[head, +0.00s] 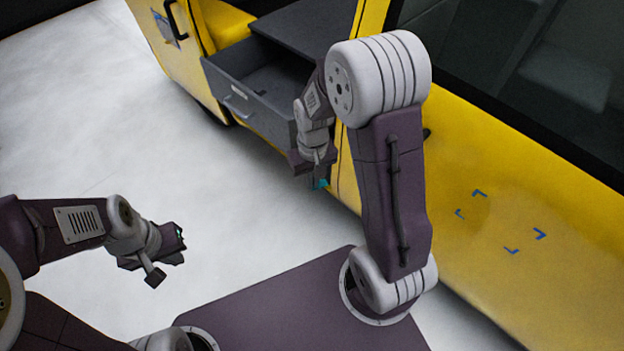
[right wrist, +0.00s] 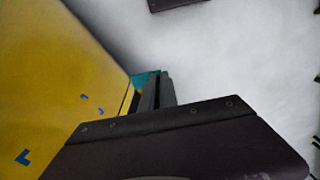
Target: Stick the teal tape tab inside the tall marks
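The teal tape tab (head: 321,184) is at the fingertips of my right gripper (head: 319,176), in front of the yellow vehicle side. In the right wrist view, the teal tab (right wrist: 146,79) shows at the tips of the two dark fingers, which look closed together on it. Blue corner marks (head: 511,250) frame an empty patch on the yellow panel (head: 570,270), right of and apart from the tab. Some blue marks (right wrist: 23,157) also show in the right wrist view. My left gripper (head: 168,258) is empty, its fingers apart, over the pale floor.
A grey drawer (head: 262,115) stands pulled out of the vehicle behind my right gripper. A yellow door (head: 160,55) with a blue patch (head: 166,27) stands at the top left. Dark windows (head: 560,60) lie above the yellow panel. The floor at left is clear.

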